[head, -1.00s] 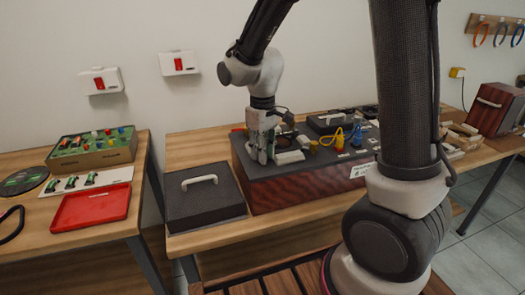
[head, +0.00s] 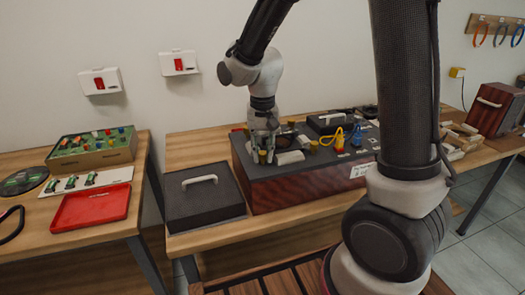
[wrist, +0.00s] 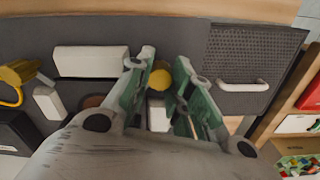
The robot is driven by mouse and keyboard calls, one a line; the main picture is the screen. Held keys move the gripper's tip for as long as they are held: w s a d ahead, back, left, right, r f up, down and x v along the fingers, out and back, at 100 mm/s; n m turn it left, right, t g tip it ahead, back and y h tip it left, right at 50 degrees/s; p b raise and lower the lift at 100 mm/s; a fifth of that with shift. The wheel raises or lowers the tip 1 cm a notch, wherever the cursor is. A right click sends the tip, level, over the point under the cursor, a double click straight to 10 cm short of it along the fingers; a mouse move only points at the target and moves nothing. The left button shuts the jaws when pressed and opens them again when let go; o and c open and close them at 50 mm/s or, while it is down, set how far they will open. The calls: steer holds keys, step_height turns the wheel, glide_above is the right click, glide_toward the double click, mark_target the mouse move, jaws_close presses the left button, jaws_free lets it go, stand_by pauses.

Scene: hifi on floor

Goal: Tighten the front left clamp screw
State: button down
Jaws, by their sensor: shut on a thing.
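The front left clamp screw is a round brass-yellow knob (head: 262,156) near the left front corner of the dark hifi unit (head: 300,190). In the wrist view the same clamp screw (wrist: 160,77) shows between the fingertips. My gripper (head: 265,152) points down over it and is shut on it; the wrist view shows both green-and-grey fingers (wrist: 164,80) at its sides. The screw's lower part is hidden. A second brass knob (head: 313,147) stands to the right on the same unit, past a pale block (head: 290,158).
A dark lid with a white handle (head: 205,195) lies left of the unit. A yellow cable loop (head: 330,138) and a black box (head: 328,122) are on the unit's right part. A red tray (head: 92,207) is on the left table.

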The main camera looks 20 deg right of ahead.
mark_target(263, 152)
steer(key=shift+m, duration=0.4)
steer(key=c, duration=1.3)
jaws_free()
steer(key=shift+o, duration=0.2)
steer(key=shift+r, duration=0.1)
step_height(263, 152, up, 12)
